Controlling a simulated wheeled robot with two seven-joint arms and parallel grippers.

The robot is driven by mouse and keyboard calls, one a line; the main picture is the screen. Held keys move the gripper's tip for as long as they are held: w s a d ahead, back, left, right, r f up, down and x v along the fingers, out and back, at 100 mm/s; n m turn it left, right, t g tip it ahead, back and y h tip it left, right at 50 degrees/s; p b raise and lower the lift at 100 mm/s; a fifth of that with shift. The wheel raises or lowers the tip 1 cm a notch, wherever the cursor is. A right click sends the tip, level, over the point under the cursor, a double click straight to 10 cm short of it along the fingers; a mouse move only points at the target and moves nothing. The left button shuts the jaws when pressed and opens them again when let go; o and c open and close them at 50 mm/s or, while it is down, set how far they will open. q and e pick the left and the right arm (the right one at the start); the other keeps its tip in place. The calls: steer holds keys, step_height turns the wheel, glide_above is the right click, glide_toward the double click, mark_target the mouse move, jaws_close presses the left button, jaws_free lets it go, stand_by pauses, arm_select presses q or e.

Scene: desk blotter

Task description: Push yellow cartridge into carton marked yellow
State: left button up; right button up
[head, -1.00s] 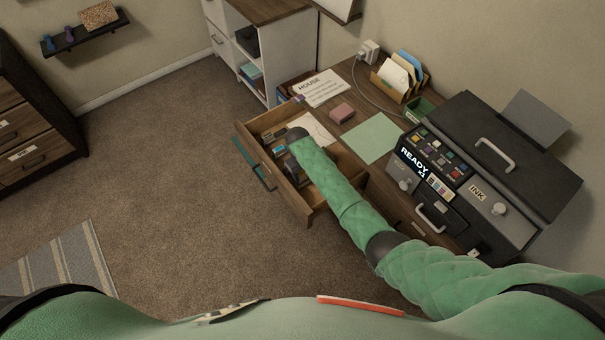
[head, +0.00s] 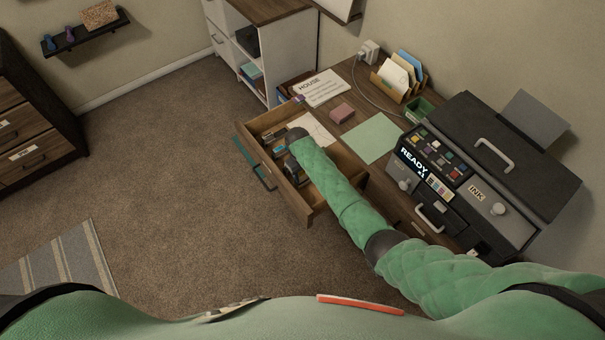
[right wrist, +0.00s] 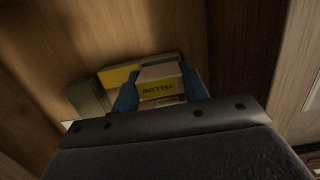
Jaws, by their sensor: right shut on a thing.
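In the right wrist view, my right gripper (right wrist: 160,83) is shut, with its two blue fingers on either side of a small block with a pale grey top and a yellow band reading YELLOW, which I take for the yellow cartridge (right wrist: 162,90). The lettering is upside down. A second yellow-faced thing (right wrist: 117,76), perhaps the carton, lies just behind and left of it; whether they touch I cannot tell. In the head view my right arm reaches into the open drawer (head: 301,208) and hides much of its contents. My left gripper is out of view.
A dark greenish block (right wrist: 90,97) lies left of the fingers, and wooden walls are close around.

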mark_target(302, 172)
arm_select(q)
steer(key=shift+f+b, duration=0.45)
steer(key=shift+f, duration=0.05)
arm_select(e)
steer(key=shift+f, duration=1)
steer(key=o, duration=1)
steer(key=shift+o, duration=0.2)
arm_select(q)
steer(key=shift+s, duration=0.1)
arm_select(e)
steer(key=shift+r, duration=0.1)
steer(key=r, duration=0.2)
steer(key=r+b, duration=0.1)
steer(key=r, duration=0.1)
steer(key=w+r+b, duration=0.1)
steer(key=r, duration=0.1)
steer(key=shift+a+r, duration=0.25)
steer(key=shift+a, duration=0.1)
steer(key=shift+r, duration=0.55)
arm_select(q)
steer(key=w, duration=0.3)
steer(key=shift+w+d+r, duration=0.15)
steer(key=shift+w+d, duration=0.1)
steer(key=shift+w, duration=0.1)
